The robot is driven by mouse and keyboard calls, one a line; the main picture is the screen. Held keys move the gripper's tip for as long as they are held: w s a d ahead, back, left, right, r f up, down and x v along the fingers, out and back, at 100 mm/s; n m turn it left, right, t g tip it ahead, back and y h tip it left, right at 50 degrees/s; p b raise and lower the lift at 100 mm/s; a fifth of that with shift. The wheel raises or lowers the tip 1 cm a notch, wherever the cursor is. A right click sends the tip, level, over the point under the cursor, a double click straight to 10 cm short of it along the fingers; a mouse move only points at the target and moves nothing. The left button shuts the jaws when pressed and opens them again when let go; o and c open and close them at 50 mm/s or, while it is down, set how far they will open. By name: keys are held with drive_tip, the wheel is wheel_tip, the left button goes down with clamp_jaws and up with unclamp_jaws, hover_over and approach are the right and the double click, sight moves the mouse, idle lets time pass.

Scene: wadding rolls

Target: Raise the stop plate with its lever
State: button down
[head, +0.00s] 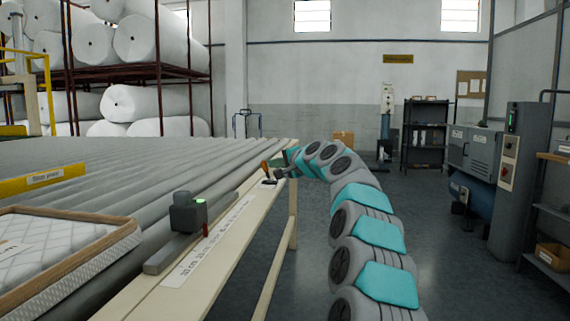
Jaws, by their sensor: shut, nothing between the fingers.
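A yellow plate (42,180) with a small white label stands across the rollers at the left; it looks like the stop plate. A small lever with an orange-brown handle (264,167) rises from a dark base on the cream side rail (222,243), near the rail's far end. My arm reaches in from the right, and my gripper (278,173) is shut and empty just right of the lever. The gripper is small in view, and I cannot tell if it touches the lever.
A dark box with a green light (188,212) stands on the rail, and a quilted mattress (65,250) lies on the rollers (120,180) at the near left. Racks of white rolls (150,40) stand behind. The grey floor (450,240) at right is clear up to the machine cabinet (475,150).

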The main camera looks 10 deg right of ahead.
drive_tip(key=shift+a, duration=0.15)
idle(0.5)
drive_tip(key=w+d+r+b+v, duration=0.1)
drive_tip(key=d+v, duration=0.1)
drive_tip(key=v, duration=1)
drive_tip(key=shift+s+d+r, duration=0.15)
drive_tip(key=shift+d+r, duration=0.05)
drive_tip(key=shift+d, duration=0.05)
idle(0.3)
